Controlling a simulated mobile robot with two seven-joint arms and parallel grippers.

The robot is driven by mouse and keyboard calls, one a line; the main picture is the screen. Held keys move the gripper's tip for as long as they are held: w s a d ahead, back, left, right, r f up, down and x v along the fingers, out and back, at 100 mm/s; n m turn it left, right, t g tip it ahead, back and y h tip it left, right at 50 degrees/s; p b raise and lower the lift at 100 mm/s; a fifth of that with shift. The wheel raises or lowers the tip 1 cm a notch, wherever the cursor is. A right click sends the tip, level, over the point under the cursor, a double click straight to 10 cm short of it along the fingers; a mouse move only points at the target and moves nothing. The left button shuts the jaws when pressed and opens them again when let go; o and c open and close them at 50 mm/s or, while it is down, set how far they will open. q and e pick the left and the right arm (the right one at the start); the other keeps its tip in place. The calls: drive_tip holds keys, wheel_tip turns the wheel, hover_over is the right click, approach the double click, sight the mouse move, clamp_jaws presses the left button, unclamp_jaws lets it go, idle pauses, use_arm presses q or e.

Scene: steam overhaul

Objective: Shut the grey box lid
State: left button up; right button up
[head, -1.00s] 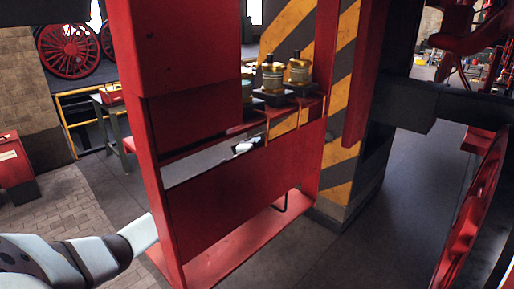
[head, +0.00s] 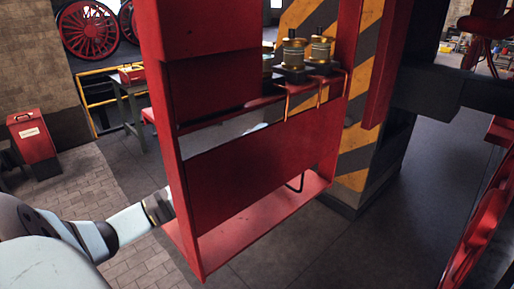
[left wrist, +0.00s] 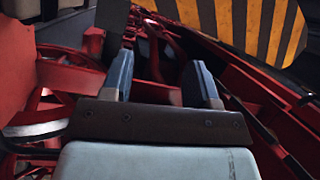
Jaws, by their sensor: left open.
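I cannot make out a grey box or its lid in either view. My left arm comes in from the left in the head view and passes behind a red metal frame (head: 255,180), which hides its gripper. A pale piece shows through the frame's slot; I cannot tell what it is. In the left wrist view my left gripper (left wrist: 162,84) is open, its two blue-grey fingers apart with nothing held between them. Red metal parts lie beyond the fingertips. My right gripper is in neither view.
Two brass-coloured pots (head: 306,48) stand on the red frame's ledge. A yellow-and-black striped pillar (head: 357,135) rises behind it. A red bin (head: 33,138) and a small green table (head: 132,100) stand at the left.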

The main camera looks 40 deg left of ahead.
use_arm(q)
drive_tip(key=shift+b+v, duration=0.5)
drive_tip(key=shift+v, duration=2.4)
